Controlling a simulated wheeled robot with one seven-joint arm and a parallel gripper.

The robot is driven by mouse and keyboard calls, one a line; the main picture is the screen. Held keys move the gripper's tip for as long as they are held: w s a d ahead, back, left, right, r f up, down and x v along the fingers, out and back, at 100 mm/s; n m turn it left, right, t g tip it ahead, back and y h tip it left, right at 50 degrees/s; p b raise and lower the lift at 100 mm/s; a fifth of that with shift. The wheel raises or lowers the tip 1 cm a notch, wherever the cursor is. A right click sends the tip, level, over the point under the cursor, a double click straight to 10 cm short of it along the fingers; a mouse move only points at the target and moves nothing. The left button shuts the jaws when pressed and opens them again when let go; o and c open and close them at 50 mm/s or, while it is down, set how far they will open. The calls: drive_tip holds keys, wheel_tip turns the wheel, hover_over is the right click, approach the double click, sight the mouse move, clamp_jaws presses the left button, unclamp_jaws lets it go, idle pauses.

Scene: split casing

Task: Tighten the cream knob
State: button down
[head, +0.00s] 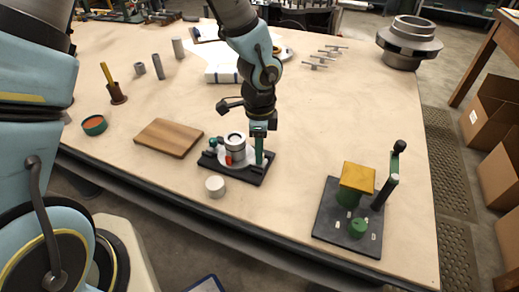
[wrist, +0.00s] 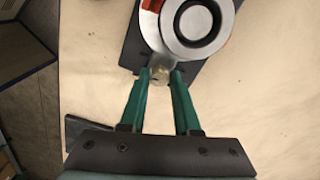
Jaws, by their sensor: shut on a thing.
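The split casing, a silver-grey ringed cylinder (head: 235,143), stands on a dark base plate (head: 258,178). In the wrist view the casing (wrist: 195,22) fills the top, with red-orange parts beside it. My gripper (wrist: 161,77) has its two green fingers closed around the small cream knob (wrist: 160,73), at the casing's near edge. In the head view my gripper (head: 259,150) points down at the right side of the casing, and the knob is hidden there or too small to make out.
A loose pale cylinder (head: 215,186) stands in front of the base plate. A wooden board (head: 169,138) lies to the left. A dark fixture (head: 347,222) with a yellow block and upright lever stands at the right. The table between them is clear.

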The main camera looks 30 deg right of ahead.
drive_tip(key=c, duration=0.6)
unclamp_jaws()
wheel_tip(320, 180, up, 11)
drive_tip(key=shift+f, duration=0.1)
idle(0.3)
drive_tip(key=w+a+r+n, duration=0.1)
drive_tip(key=w+a+n, duration=0.95)
drive_tip(key=a, duration=0.45)
drive_tip(key=a+n, duration=0.4)
drive_tip(key=a, duration=0.2)
drive_tip(key=w+a+r+n+t, duration=0.1)
drive_tip(key=a+n, duration=0.4)
drive_tip(key=a, duration=0.2)
drive_tip(key=w+a+r+n, duration=0.1)
drive_tip(key=a+n, duration=0.4)
drive_tip(key=a, duration=0.2)
drive_tip(key=shift+a+r+t, duration=0.1)
drive_tip(key=shift+r+t, duration=0.1)
drive_tip(key=shift+t, duration=0.1)
